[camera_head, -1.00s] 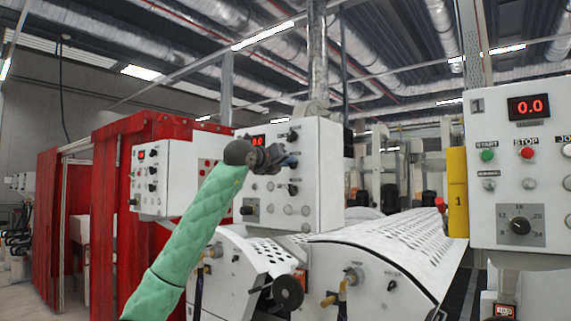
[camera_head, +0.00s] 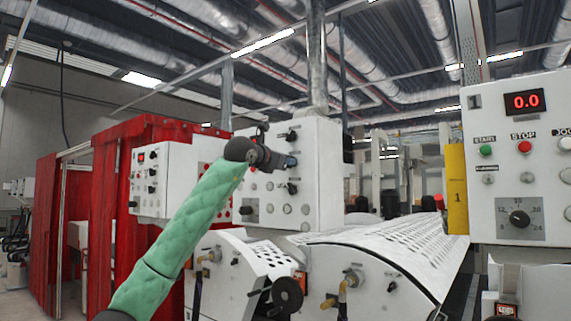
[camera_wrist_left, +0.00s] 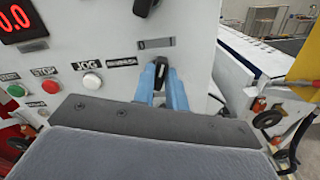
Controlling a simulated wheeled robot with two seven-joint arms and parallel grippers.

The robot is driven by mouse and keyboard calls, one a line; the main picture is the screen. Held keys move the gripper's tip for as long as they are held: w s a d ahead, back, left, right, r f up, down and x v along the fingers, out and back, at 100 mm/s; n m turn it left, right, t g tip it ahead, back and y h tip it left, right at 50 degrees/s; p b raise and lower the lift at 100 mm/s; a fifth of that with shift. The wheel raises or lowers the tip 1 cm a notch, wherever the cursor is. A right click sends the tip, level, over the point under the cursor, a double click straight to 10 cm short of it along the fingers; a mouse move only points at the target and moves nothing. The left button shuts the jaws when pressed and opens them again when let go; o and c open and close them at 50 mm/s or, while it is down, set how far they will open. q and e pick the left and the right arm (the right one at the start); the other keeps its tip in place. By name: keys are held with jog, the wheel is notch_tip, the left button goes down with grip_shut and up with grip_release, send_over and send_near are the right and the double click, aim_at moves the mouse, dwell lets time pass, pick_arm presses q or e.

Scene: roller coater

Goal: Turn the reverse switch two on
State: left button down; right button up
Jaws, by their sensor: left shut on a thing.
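A black switch knob (camera_wrist_left: 161,73) sits on the white control panel (camera_wrist_left: 110,25) in the left wrist view, under a small label too unclear to read. My left gripper (camera_wrist_left: 162,88) has its two blue fingers either side of this knob and is shut on it. In the head view my left gripper (camera_head: 290,161) is at the face of the middle white control box (camera_head: 316,165), and the gripped knob is hidden there. My right gripper is in neither view.
In the wrist view, another black knob (camera_wrist_left: 144,6) is above, with a white JOG button (camera_wrist_left: 91,81), a red STOP button (camera_wrist_left: 51,87) and a red display (camera_wrist_left: 16,20) to the left. In the head view, the perforated roller cover (camera_head: 400,240) lies below right of the box.

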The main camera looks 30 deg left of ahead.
pick_arm(q)
jog(key=shift+m, duration=0.9)
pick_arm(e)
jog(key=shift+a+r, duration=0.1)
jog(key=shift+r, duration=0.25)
pick_arm(q)
jog(key=c, duration=1.6)
grip_release()
jog(key=shift+o, duration=0.8)
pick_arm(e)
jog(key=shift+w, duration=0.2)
pick_arm(q)
jog(key=shift+s, duration=0.15)
